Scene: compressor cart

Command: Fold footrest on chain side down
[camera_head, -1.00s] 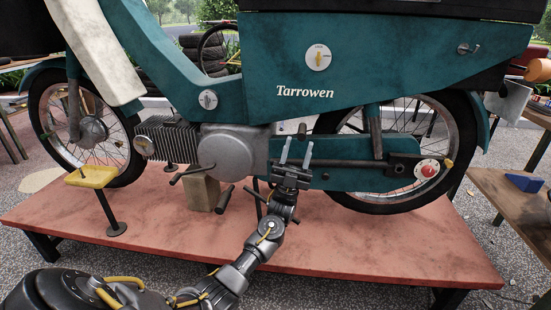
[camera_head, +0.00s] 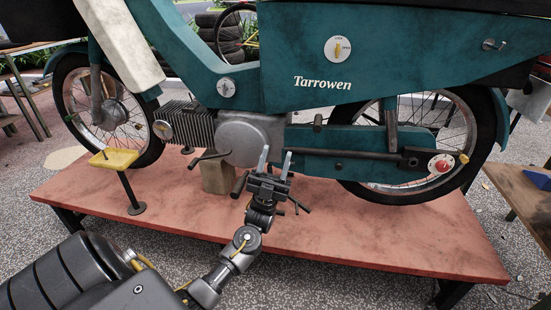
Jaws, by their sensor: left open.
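A teal moped (camera_head: 300,75) marked "Tarrowen" stands on a red platform (camera_head: 330,225). A long teal chain cover (camera_head: 345,168) runs from the engine to the rear wheel. A short dark peg (camera_head: 318,122), which looks like the footrest, stands upright above the front of the chain cover. My left gripper (camera_head: 276,160) is open and empty, with its two pale fingers pointing up. In the picture it is below and left of the peg, in front of the join of engine and chain cover. I see no contact with the peg. My right gripper is not in view.
The round grey engine casing (camera_head: 243,140) and a dark pedal lever (camera_head: 208,157) are left of my gripper. A block (camera_head: 217,177) is under the engine. A yellow-topped stand (camera_head: 114,159) is at the left. The platform's right front is clear.

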